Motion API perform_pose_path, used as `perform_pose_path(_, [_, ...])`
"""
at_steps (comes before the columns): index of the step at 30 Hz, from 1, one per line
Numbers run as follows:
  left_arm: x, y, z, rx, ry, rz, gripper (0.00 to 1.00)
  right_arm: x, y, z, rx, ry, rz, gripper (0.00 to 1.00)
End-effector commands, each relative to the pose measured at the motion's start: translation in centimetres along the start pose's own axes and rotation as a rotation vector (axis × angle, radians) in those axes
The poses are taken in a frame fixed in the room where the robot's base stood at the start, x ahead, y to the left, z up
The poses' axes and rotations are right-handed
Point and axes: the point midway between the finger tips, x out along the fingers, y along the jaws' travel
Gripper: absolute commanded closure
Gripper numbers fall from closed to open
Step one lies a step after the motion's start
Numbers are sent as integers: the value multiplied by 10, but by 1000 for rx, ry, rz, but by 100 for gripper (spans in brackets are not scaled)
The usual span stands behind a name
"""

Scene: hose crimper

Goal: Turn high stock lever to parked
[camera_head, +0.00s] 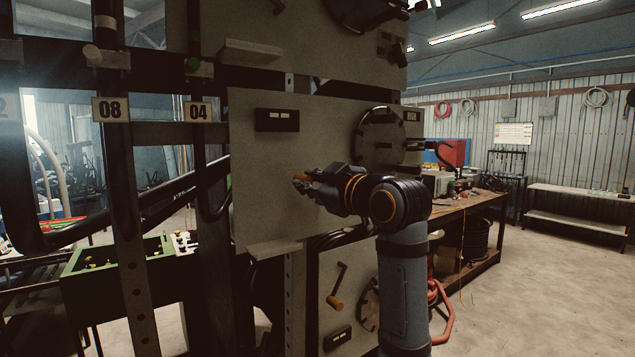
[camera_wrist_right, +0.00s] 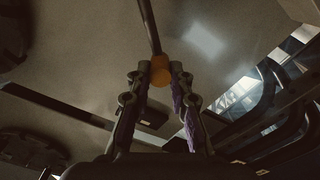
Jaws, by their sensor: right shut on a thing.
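The high stock lever shows in the right wrist view as a dark rod (camera_wrist_right: 148,25) with an orange knob (camera_wrist_right: 160,68) at its end. My right gripper (camera_wrist_right: 160,78) is shut on that knob, with a fingertip on each side. In the head view my right gripper (camera_head: 301,181) is at the grey middle panel (camera_head: 262,210), and a bit of orange shows at its fingertips. My gripper and wrist hide most of the lever there. My left gripper is not in view.
A round bolted plate (camera_head: 381,137) and a dark label block (camera_head: 277,120) are on the same panel. A lower panel bears another crank with an orange handle (camera_head: 335,303). A workbench (camera_head: 468,215) stands behind at right.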

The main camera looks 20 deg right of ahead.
Motion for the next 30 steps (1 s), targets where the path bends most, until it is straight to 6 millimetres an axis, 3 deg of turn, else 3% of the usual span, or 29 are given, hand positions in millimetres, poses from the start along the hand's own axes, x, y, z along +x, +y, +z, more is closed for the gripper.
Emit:
perform_pose_path(6, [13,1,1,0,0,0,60,0,-12,8,-134,-1,-2,100])
perform_pose_path(30, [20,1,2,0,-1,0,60,1,-20,16,-123,-7,-9,100])
